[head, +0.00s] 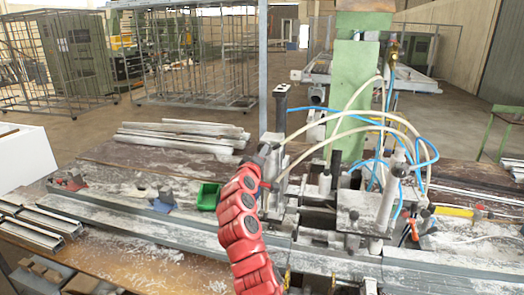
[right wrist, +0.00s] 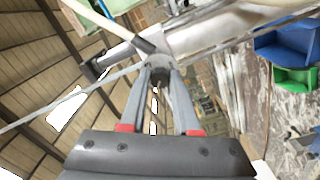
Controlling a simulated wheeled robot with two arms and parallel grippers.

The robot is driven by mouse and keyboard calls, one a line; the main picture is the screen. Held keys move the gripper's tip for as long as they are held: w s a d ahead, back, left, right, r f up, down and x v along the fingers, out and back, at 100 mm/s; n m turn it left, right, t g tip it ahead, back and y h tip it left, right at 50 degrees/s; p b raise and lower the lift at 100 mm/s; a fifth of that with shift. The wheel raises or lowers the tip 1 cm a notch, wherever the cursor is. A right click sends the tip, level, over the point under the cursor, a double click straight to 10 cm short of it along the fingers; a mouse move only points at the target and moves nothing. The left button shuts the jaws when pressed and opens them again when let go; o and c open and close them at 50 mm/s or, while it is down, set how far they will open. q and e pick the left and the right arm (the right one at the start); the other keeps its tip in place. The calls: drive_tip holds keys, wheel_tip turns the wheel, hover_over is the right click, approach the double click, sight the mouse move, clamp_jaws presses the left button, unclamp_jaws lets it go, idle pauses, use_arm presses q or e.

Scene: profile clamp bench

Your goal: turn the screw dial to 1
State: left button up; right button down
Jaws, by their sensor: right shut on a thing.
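My right gripper (head: 266,152) reaches up to the clamp at the middle of the bench, at the end of my red arm. In the right wrist view, its two grey fingers (right wrist: 160,68) close together on a small dark round part, which looks like the screw dial (right wrist: 159,77). The fingers hide most of the dial, and I cannot read any number on it. A pale metal cylinder (right wrist: 195,37) of the clamp lies just beyond the fingertips. In the head view the dial is hidden or too small to make out. My left gripper is not in view.
A dark upright post (head: 281,112) and a green column (head: 356,90) stand close by. Blue and pale hoses (head: 345,133) loop to the right of the gripper. A green bin (head: 208,196) sits to the left. Metal profiles (head: 185,135) lie on the bench's far left part.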

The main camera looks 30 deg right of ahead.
drive_tip(key=shift+r+n+p, duration=0.15)
drive_tip(key=shift+n+p, duration=0.4)
drive_tip(key=shift+n, duration=0.45)
drive_tip(key=c, duration=0.6)
unclamp_jaws()
drive_tip(key=shift+a, duration=0.1)
drive_tip(key=b+v, duration=0.7)
drive_tip(key=v, duration=1)
drive_tip(key=shift+a, duration=0.2)
